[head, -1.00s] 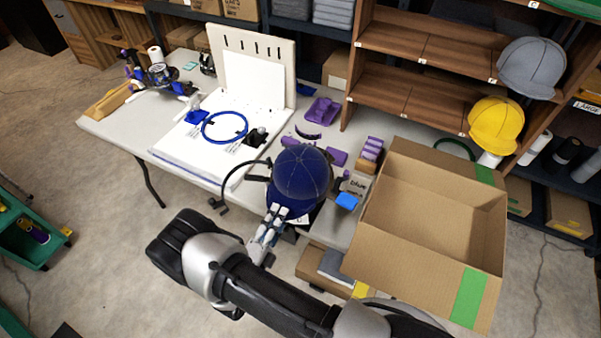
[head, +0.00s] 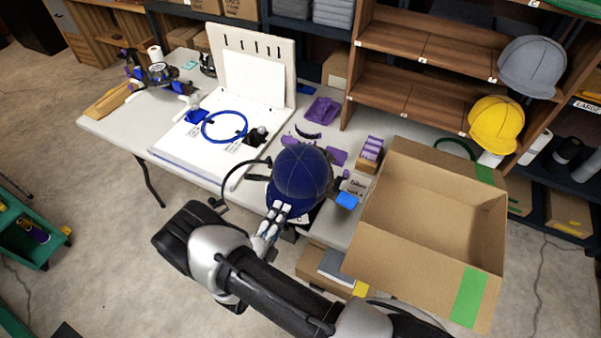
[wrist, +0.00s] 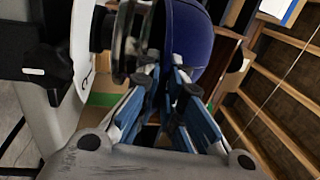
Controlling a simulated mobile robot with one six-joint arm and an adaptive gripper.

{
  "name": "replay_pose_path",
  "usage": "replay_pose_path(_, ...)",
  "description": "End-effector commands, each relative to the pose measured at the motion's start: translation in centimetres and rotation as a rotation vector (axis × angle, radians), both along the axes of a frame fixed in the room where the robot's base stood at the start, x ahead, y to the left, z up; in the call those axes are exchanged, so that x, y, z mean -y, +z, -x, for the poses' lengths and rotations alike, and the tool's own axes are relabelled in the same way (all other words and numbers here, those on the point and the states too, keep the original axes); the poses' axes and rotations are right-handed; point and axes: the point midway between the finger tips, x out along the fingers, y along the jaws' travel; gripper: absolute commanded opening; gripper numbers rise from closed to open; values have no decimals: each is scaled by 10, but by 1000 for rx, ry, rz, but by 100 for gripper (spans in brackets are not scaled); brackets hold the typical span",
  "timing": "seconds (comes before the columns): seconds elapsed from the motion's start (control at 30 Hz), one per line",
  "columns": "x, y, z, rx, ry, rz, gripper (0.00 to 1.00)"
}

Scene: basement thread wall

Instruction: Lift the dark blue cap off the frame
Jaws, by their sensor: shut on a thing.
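The dark blue cap (head: 303,172) sits at the front edge of the table in the head view, dome up. A black curved frame part (head: 240,178) shows at its left; the rest of the frame under the cap is hidden. My gripper (head: 279,209) is at the near lower edge of the cap, shut on it. In the wrist view the cap (wrist: 190,38) fills the top centre, right beyond my gripper's blue-sided fingers (wrist: 168,85). How much of the cap lies between the fingers is hard to see.
A large open cardboard box (head: 440,215) stands right of the cap. A blue block (head: 347,200) and purple pieces (head: 337,157) lie close by. A white board with a blue ring (head: 224,127) is at the left. Yellow (head: 496,125) and grey (head: 532,67) caps sit by the shelves.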

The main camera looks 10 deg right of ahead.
Motion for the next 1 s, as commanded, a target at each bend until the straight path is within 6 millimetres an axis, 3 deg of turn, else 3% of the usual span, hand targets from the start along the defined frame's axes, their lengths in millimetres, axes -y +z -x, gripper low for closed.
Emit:
replay_pose_path(0.33,-1,7,1,-1,0,-1,0)
replay_pose_path(1.0,-7,60,8,0,1,-1,0)
